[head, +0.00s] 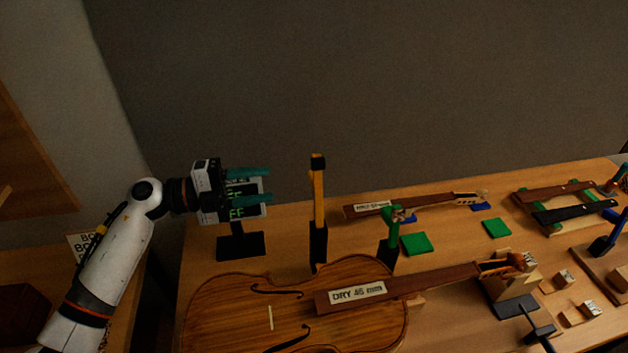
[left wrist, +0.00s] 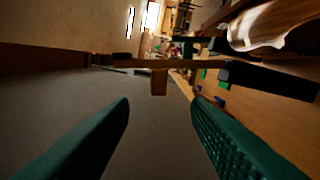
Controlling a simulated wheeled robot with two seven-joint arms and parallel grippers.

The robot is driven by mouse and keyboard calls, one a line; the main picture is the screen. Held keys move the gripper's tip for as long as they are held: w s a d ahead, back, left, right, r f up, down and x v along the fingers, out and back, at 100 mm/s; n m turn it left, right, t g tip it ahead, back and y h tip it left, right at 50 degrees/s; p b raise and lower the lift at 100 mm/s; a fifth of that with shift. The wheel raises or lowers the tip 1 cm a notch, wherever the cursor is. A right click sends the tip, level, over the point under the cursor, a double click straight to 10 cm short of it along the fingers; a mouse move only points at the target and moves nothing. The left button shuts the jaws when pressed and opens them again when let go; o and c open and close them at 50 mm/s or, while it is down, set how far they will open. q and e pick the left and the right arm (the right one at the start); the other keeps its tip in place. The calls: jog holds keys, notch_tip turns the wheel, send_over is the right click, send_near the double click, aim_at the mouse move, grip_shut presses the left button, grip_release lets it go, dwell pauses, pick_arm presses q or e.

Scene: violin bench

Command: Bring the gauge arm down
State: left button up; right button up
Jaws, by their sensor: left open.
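The gauge arm (head: 318,198) is an orange-yellow bar with a black tip. It stands upright in a black post (head: 318,245) behind the violin body (head: 235,310). In the left wrist view the bar (left wrist: 185,64) crosses the picture ahead of my fingers, with its black post (left wrist: 268,79) at right. My left gripper (head: 269,185) is open and empty, its teal fingers pointing right toward the upper bar, with a gap between. A display (head: 262,187) on a black stand is partly hidden behind the gripper. My right gripper is not in view.
A green-topped stand (head: 390,245) is just right of the post. The violin's neck (head: 440,280), labelled "DRY 45", runs right to a wooden support. Another neck (head: 415,203), green pads (head: 416,243) and small blocks (head: 582,313) lie farther right.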

aim_at(309, 178)
pick_arm(q)
jog(key=d+p, duration=0.1)
jog(key=d, duration=0.2)
jog(key=w+d+p, duration=0.1)
jog(key=d, duration=0.2)
jog(key=w+d+p, duration=0.1)
jog(key=d, duration=0.2)
jog(key=shift+d+r, duration=0.15)
jog(key=shift+d, duration=0.05)
jog(key=shift+w+d, duration=0.1)
jog(key=shift+d, duration=0.65)
jog(key=shift+c, duration=0.2)
grip_shut()
